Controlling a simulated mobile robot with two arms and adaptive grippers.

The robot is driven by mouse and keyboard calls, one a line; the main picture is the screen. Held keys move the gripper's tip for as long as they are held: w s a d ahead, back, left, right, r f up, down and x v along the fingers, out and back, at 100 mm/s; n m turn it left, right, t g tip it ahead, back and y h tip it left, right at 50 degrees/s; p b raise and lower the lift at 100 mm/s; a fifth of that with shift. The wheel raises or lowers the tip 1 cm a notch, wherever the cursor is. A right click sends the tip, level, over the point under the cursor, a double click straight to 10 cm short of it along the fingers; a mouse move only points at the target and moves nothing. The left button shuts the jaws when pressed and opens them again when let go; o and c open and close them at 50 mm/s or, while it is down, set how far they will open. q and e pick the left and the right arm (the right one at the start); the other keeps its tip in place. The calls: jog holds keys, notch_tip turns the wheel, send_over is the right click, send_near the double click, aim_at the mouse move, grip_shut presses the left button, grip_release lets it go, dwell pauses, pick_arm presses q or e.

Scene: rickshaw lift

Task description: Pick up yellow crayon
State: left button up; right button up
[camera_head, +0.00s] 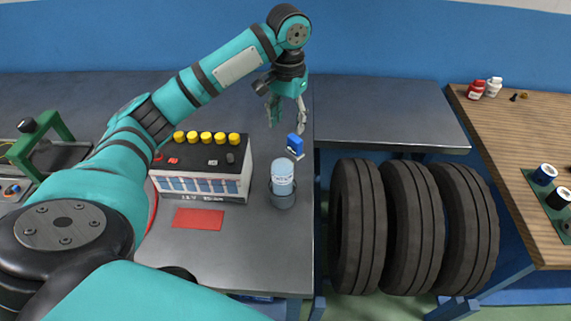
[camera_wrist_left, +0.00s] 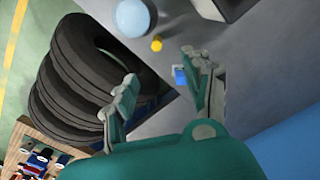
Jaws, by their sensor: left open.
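A small round yellow thing (camera_wrist_left: 156,44) shows in the left wrist view, on the grey table beside the round pale-blue top of the bottle (camera_wrist_left: 132,18). It may be the yellow crayon seen end-on, but I cannot tell. I cannot make out a crayon in the head view. My left gripper (camera_head: 287,112) is open and empty above the table's right part, behind the bottle (camera_head: 283,172). In the left wrist view, the open fingers (camera_wrist_left: 160,72) point towards the yellow thing and a small blue object (camera_wrist_left: 180,76). My right gripper is out of view.
A battery with yellow caps (camera_head: 200,170) and a red card (camera_head: 198,218) lie left of the bottle. The blue object (camera_head: 295,146) is behind it. Black tyres (camera_head: 415,225) stand right of the table. A wooden bench (camera_head: 515,130) is at far right.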

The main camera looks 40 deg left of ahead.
pick_arm(q)
jog(key=f, duration=0.5)
jog(key=f+p, duration=0.1)
jog(key=f, duration=0.1)
jog(key=shift+s+d+f, duration=0.15)
jog(key=shift+s+d, duration=0.1)
jog(key=shift+d, duration=0.05)
notch_tip(320, 180, down, 4)
jog(key=shift+w+f+p, duration=0.15)
jog(key=shift+p, duration=0.4)
notch_tip(320, 180, down, 4)
jog(key=shift+w+r+p, duration=0.1)
jog(key=shift+r+p, duration=0.1)
jog(key=shift+p, duration=0.25)
jog(key=shift+f, duration=0.25)
jog(key=shift+d, duration=0.1)
jog(key=shift+c, duration=0.3)
grip_shut()
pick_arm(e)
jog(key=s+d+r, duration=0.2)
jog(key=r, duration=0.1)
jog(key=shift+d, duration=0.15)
